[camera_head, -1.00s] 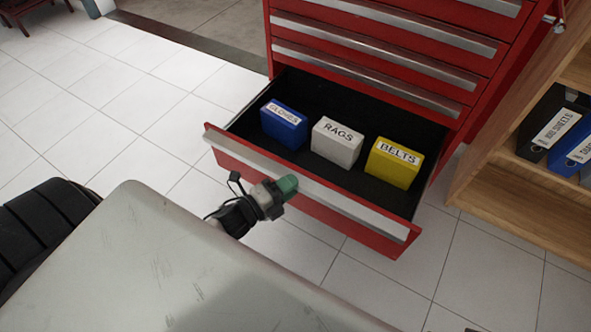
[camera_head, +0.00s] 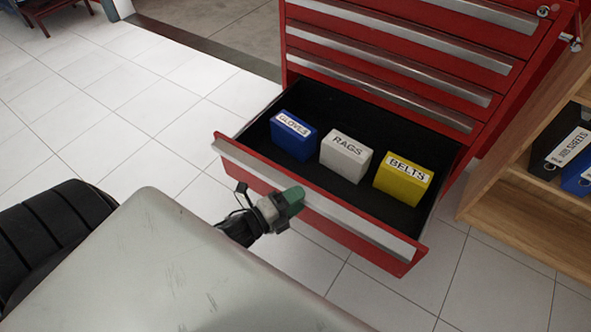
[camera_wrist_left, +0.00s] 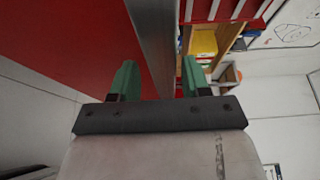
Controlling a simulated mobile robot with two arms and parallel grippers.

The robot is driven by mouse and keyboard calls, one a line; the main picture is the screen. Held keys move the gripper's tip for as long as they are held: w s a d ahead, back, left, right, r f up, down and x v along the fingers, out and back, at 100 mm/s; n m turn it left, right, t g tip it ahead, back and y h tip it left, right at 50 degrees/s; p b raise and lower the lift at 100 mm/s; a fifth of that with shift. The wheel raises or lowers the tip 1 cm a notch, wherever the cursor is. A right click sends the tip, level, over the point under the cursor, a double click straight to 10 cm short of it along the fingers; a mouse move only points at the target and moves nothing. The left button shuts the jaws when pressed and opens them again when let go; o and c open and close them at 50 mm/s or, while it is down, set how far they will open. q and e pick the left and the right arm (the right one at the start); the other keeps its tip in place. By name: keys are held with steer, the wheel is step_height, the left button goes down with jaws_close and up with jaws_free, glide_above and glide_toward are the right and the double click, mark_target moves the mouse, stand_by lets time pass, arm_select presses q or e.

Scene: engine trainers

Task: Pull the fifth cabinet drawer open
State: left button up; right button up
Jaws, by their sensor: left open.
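The red cabinet (camera_head: 505,106) has one low drawer (camera_head: 310,203) standing well open, with its black interior showing. A long silver handle strip (camera_head: 352,219) runs along the top of the drawer front. My left gripper (camera_head: 291,202) is at the front of this drawer, near the middle of the strip. In the left wrist view, my open green fingers (camera_wrist_left: 158,80) stand on either side of the silver strip (camera_wrist_left: 158,40), apart from each other. I cannot tell whether they touch it. My right gripper is not in view.
The drawer holds a blue GLOVES box (camera_head: 292,140), a white RAGS box (camera_head: 344,160) and a yellow BELTS box (camera_head: 401,183). Closed drawers are above. A wooden shelf (camera_head: 520,215) with binders stands at the right. Tiled floor (camera_head: 150,120) is clear at the left.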

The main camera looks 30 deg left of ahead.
arm_select(q)
steer(key=p+v, duration=0.1)
steer(key=v, duration=0.9)
steer(key=shift+s+a, duration=0.2)
steer(key=shift+s, duration=0.15)
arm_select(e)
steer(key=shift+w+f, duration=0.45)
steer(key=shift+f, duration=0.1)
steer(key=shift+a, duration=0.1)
